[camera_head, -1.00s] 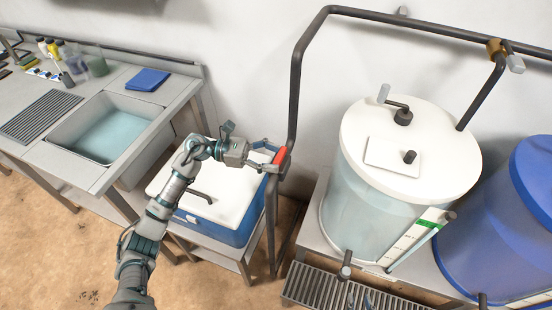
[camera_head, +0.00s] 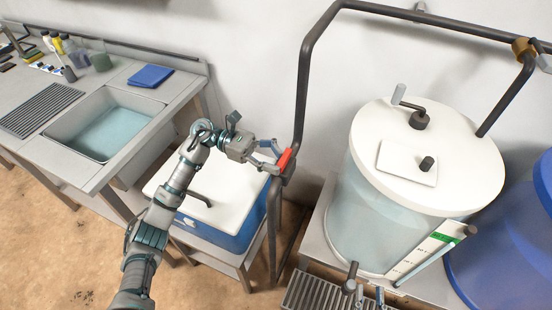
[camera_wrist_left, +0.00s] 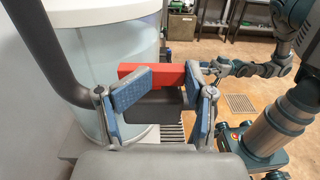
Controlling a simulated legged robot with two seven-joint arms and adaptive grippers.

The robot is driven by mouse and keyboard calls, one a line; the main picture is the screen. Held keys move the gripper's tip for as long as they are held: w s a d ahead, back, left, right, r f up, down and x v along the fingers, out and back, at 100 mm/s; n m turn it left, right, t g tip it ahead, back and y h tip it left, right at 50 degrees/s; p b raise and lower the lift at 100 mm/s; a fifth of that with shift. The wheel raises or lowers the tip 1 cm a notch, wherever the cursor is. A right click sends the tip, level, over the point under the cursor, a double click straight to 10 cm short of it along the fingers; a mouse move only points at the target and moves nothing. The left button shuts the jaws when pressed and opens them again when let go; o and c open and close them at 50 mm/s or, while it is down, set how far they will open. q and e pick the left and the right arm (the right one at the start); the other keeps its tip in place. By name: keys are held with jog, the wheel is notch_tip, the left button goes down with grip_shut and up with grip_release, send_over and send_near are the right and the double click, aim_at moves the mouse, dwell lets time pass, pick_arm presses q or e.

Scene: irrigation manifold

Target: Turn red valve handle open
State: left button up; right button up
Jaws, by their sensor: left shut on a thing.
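The red valve handle (camera_head: 285,158) sits on the dark vertical pipe (camera_head: 301,100) beside the white-lidded tank. My left gripper (camera_head: 278,155) is at the handle, with its fingers shut on it. In the left wrist view the red handle (camera_wrist_left: 165,75) lies crosswise at the blue finger pads, which partly cover its ends.
A translucent tank (camera_head: 385,225) with a white lid stands right of the pipe, and a blue barrel (camera_head: 520,240) beyond it. A blue cooler (camera_head: 235,238) with a white lid is below my left arm. A sink counter (camera_head: 120,165) stands at left.

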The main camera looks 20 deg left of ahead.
pick_arm(q)
jog(key=shift+w+a+t, duration=0.2)
jog(key=shift+w+t, duration=0.1)
jog(key=o, duration=1.2)
jog(key=shift+w, duration=0.15)
jog(key=shift+c, duration=0.2)
jog(key=o, duration=0.3)
jog(key=shift+w+f, duration=0.25)
jog(key=shift+o, duration=0.2)
jog(key=shift+w, duration=0.1)
jog(key=shift+s+a, duration=0.1)
jog(key=shift+s, duration=0.15)
jog(key=a, duration=1.2)
jog(key=shift+w, duration=0.3)
pick_arm(e)
jog(key=shift+w+a+f, duration=0.1)
jog(key=shift+w+f, duration=0.05)
jog(key=shift+w, duration=0.1)
